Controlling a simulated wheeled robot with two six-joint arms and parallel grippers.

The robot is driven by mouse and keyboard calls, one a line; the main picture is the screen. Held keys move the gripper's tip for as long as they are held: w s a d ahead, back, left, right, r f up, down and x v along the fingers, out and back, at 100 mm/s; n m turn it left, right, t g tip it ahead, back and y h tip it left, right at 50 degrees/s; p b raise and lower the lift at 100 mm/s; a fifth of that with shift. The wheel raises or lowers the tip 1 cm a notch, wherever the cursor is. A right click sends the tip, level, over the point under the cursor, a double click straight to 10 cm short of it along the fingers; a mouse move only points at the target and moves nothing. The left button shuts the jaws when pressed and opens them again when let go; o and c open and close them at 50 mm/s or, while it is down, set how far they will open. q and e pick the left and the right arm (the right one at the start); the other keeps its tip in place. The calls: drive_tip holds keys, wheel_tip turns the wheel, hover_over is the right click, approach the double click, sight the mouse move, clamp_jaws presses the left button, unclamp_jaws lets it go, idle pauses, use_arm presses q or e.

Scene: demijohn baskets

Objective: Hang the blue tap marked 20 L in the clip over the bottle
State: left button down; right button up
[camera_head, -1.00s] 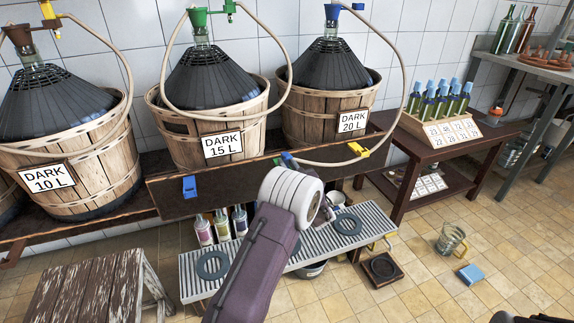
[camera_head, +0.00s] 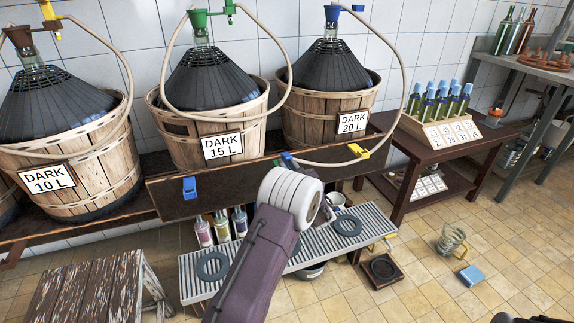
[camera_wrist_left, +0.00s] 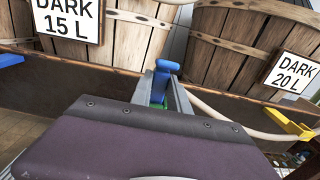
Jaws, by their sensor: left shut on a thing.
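The blue tap (camera_head: 288,158) is at the end of the pale hose that comes down from the demijohn marked DARK 20 L (camera_head: 330,65). My left gripper (camera_wrist_left: 165,92) is shut on it at the front board, and the tap's blue top (camera_wrist_left: 166,66) stands up between the fingers. A bit of green shows just below it; I cannot tell if it is a clip. My own wrist hides most of the fingers in the head view. On the board (camera_head: 240,183) are a blue clip (camera_head: 189,187) at left and a yellow clip (camera_head: 358,150) at right.
Several small bottles (camera_head: 222,226) stand below the board, behind a slatted grate (camera_head: 205,285) with dark rings. Demijohns marked 10 L (camera_head: 50,90) and 15 L (camera_head: 210,75) stand behind. A stool (camera_head: 85,290) is at front left; a glass mug (camera_head: 450,240) is on the floor.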

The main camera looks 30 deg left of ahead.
idle(0.8)
use_arm(q)
drive_tip(key=shift+f+b, duration=0.35)
drive_tip(key=shift+b, duration=0.2)
drive_tip(key=shift+r, duration=0.15)
drive_tip(key=shift+r, duration=0.25)
drive_tip(key=shift+r+p, duration=3.4)
drive_tip(key=shift+r, duration=1.1)
drive_tip(key=shift+d, duration=0.1)
